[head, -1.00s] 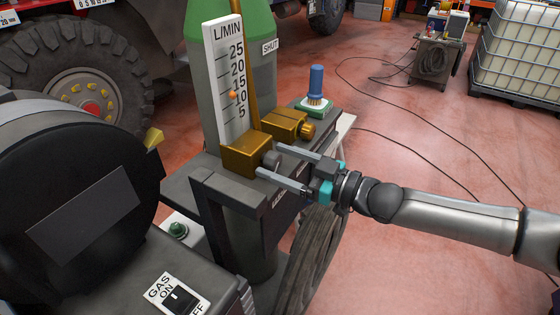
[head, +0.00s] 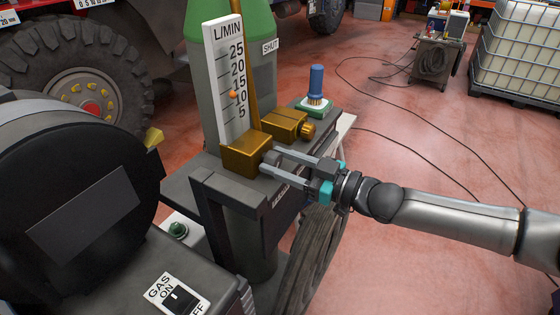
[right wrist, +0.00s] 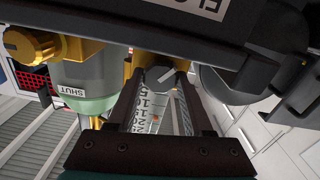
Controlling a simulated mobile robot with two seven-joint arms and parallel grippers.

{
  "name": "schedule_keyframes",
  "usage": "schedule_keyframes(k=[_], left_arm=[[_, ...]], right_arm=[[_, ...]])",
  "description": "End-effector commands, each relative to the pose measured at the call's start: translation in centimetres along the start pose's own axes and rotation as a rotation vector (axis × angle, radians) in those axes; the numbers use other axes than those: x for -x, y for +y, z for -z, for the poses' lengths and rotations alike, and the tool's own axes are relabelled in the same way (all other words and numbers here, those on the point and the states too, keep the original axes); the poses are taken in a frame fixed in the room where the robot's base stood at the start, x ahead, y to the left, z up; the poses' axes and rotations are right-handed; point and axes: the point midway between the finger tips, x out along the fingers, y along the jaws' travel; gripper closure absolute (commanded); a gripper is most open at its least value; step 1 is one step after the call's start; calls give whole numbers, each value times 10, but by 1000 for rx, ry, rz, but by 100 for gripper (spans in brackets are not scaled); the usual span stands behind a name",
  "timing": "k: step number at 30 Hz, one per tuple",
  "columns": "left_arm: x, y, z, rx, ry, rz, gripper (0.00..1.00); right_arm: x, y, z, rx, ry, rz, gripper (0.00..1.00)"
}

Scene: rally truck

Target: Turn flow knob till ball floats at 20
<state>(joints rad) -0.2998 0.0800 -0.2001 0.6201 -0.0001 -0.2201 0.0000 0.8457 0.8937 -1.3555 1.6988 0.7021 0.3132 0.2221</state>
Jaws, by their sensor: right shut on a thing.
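The flow gauge (head: 223,70) is a white L/MIN scale with an orange ball (head: 234,94) level between the 10 and 15 marks. A brass block (head: 243,156) sits at its foot. The grey flow knob (right wrist: 158,77) sticks out of this block and bears a white pointer line in the right wrist view. My right gripper (head: 269,160) is shut on the knob, one finger on each side of it. My left gripper is not in view.
A brass valve (head: 289,126) stands just behind the knob, beside the green-shouldered cylinder (head: 263,82) with a SHUT label. A blue-handled brush (head: 316,85) stands on the ledge behind. A black round housing (head: 75,170) and a GAS switch (head: 178,297) are at front left.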

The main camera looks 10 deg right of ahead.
Motion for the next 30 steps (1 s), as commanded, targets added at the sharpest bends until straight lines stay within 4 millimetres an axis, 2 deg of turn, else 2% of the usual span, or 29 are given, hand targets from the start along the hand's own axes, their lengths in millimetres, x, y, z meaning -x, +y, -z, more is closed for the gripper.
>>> schedule_keyframes(k=[8, 21, 30], left_arm=[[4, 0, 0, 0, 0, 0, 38], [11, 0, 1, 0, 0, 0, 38], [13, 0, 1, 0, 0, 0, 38]], right_arm=[[0, -1, -1, 105, -1, 1, 100], [0, -2, -1, 426, 0, 0, 100], [0, -3, -1, 571, -1, 1, 100]])
